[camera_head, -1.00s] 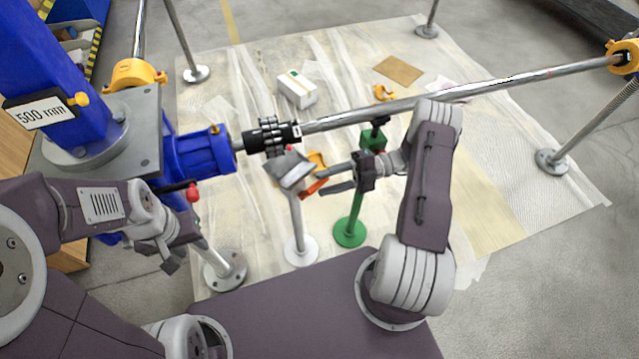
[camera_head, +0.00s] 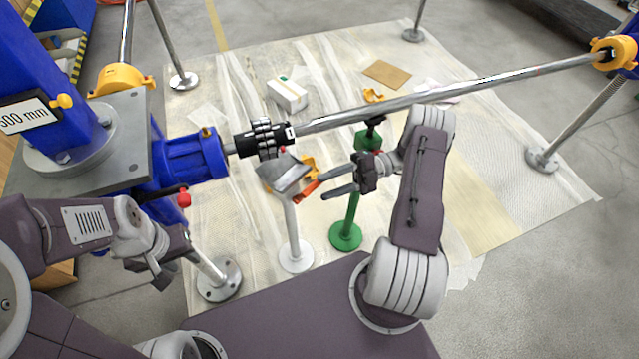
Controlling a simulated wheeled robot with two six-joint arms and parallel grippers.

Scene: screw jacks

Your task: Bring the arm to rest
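My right arm reaches in from the lower right over the sheeted floor. Its gripper (camera_head: 326,183) has two fingers spread apart with nothing between them. They point left, close to the orange lever (camera_head: 305,190) under the grey tilted plate on the white stand (camera_head: 295,252); a small gap seems to show. My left arm comes in from the left. Its gripper (camera_head: 165,270) hangs low, left of the steel stand (camera_head: 220,280), pointing down. Its fingers are small and partly hidden, so I cannot tell their opening.
A long steel shaft (camera_head: 440,97) crosses above the sheet from the blue machine (camera_head: 190,160) to the orange-topped support (camera_head: 612,52). A green screw jack (camera_head: 346,235) stands behind my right gripper. A white box (camera_head: 287,95) and a brown sheet (camera_head: 393,74) lie beyond the shaft.

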